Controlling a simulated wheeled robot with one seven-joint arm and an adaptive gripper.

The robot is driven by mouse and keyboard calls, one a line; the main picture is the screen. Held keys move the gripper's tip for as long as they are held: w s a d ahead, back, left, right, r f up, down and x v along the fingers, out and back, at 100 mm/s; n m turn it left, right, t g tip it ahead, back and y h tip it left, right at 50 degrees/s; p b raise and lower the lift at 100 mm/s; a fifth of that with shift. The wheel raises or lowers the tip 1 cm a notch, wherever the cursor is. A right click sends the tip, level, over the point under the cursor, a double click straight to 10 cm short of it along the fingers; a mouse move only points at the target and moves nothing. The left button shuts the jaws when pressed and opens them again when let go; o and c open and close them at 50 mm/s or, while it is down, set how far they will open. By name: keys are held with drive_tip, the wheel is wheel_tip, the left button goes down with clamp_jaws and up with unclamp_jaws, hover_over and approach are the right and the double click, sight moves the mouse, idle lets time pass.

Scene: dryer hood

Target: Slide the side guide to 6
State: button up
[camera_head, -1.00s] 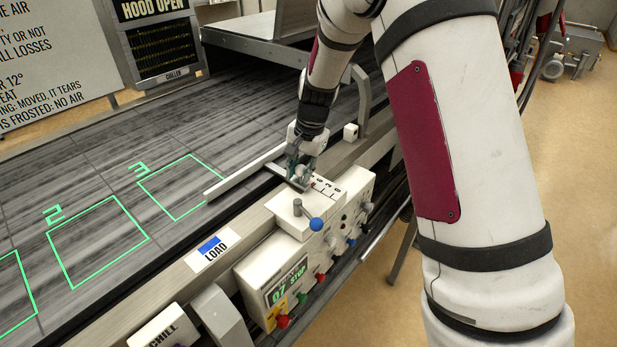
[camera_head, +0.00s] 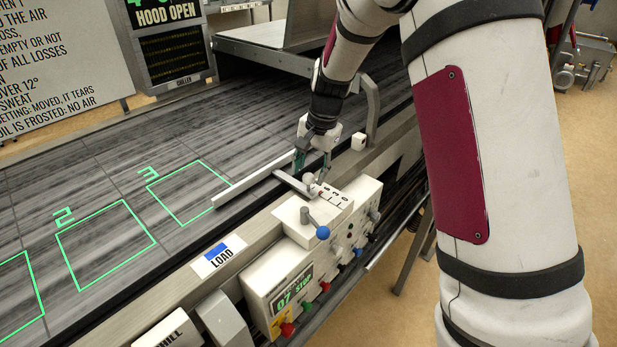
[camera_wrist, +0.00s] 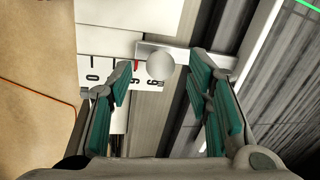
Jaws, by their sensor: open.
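The side guide is a long pale bar (camera_head: 250,187) lying along the near edge of the dark belt, with a crossbar (camera_head: 291,183) reaching over the rail to a pale round knob (camera_head: 309,179). A white scale plate (camera_head: 333,197) with black marks and digits lies beside the knob. In the wrist view the knob (camera_wrist: 160,66) sits near a red mark (camera_wrist: 136,65) and the digit 6 on the scale (camera_wrist: 92,70). My gripper (camera_head: 313,165) is open above the crossbar. In the wrist view its green-padded fingers (camera_wrist: 163,80) stand either side of the knob, with visible gaps.
A control box (camera_head: 280,285) with a display and coloured knobs stands below the scale. A small white block (camera_head: 358,141) and a grey bracket (camera_head: 372,105) stand behind my gripper. The belt's numbered green squares (camera_head: 105,240) are empty.

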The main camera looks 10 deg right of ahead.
wheel_tip(320, 180, up, 8)
drive_tip(key=s+d, duration=0.1)
idle(0.4)
drive_tip(key=s+r+n+t, duration=0.1)
drive_tip(key=s+r+n, duration=0.1)
drive_tip(key=s+r, duration=0.5)
drive_tip(key=s+d+r+n+t, duration=0.1)
drive_tip(key=s+r+n, duration=0.1)
drive_tip(key=s, duration=1)
drive_tip(key=s+d+r+n+t+h, duration=0.1)
drive_tip(key=s+n, duration=0.4)
drive_tip(key=s, duration=0.7)
drive_tip(key=shift+r+t+h, duration=0.3)
drive_tip(key=shift+r+t, duration=0.1)
drive_tip(key=shift+r, duration=0.2)
